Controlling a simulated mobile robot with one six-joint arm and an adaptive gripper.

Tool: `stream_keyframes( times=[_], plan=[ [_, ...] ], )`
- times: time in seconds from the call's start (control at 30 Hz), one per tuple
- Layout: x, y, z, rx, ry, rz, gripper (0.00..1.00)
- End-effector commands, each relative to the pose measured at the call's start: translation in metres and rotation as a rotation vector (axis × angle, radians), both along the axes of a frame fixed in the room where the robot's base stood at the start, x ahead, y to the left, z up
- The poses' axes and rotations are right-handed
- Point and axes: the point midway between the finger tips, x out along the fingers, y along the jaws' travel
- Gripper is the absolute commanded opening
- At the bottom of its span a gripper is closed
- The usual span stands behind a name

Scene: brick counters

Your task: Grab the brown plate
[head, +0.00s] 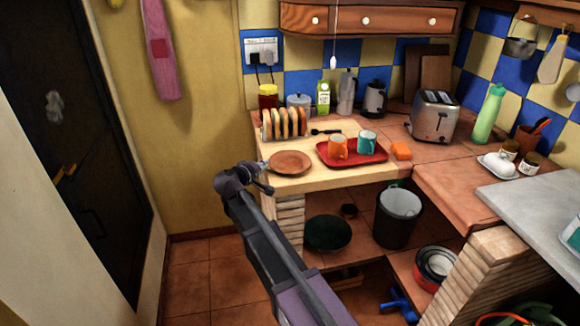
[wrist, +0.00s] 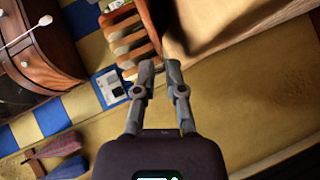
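The brown plate (head: 290,162) lies flat on the light wooden counter (head: 325,177), near its left front corner. In the head view my gripper (head: 268,178) is at the left end of the counter, beside the plate's left edge. Its fingertips look apart, one above the other in the picture. In the wrist view my gripper (wrist: 159,64) shows two fingers with a narrow gap and nothing clearly held between them.
A toast rack (head: 284,122) stands behind the plate, and also shows in the wrist view (wrist: 130,40). A red tray (head: 352,158) with an orange mug (head: 337,146) and a teal mug (head: 367,141) is to the right. Floor left of the counter is free.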

Motion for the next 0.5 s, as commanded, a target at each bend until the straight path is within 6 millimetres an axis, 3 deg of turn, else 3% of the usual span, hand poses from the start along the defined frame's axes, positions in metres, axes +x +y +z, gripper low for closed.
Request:
stream_keyframes(
  times=[0.2, 0.5],
  plan=[
    [0.019, -0.009, -0.007, -0.001, 0.001, -0.001, 0.14],
    [0.021, -0.011, -0.007, 0.0, 0.0, 0.0, 0.14]
  ],
)
